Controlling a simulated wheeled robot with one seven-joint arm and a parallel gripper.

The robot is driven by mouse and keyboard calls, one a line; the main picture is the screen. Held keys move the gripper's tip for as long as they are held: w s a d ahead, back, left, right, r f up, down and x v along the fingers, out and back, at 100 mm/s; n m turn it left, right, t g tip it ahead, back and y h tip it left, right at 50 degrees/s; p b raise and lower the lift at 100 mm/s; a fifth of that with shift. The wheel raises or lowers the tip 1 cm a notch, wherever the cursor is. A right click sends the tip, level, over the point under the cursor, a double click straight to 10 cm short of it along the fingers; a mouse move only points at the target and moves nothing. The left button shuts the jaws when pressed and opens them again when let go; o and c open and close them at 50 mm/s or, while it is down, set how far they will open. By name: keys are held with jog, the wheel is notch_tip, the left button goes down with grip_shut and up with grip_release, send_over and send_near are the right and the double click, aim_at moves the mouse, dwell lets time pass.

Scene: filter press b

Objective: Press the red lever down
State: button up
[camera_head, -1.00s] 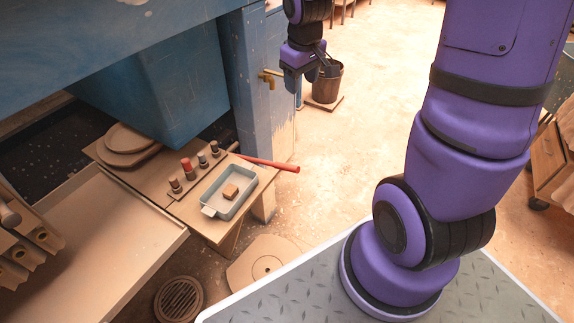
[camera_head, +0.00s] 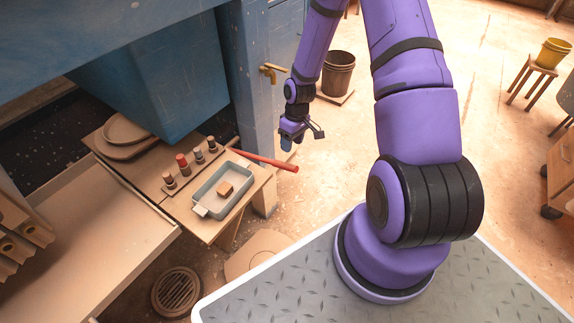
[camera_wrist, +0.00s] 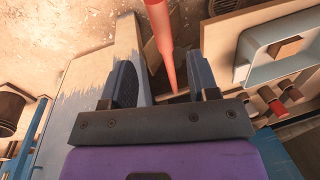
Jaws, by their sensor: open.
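The red lever (camera_head: 268,161) sticks out beside the blue post, over the edge of the small wooden table, with its free end to the right. My gripper (camera_head: 288,146) hangs just above the lever, near its outer half, pointing down. In the wrist view the lever (camera_wrist: 162,40) runs from the top edge to between the two fingers of my open gripper (camera_wrist: 162,85). The lever's lower end there narrows near the gripper's palm. I cannot tell whether a finger touches it.
A blue-grey tray (camera_head: 206,203) with a small brown block (camera_head: 225,188) and several capped bottles (camera_head: 183,164) stand on the wooden table (camera_head: 222,232). The blue post (camera_head: 258,100) with a brass tap (camera_head: 270,69) rises close to the gripper.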

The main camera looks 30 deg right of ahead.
aim_at(288, 167)
jog(key=f, duration=0.3)
jog(key=a+f, duration=0.1)
jog(key=f, duration=0.3)
jog(key=a+f, duration=0.1)
jog(key=f, duration=0.3)
jog(key=shift+s, duration=0.3)
grip_shut()
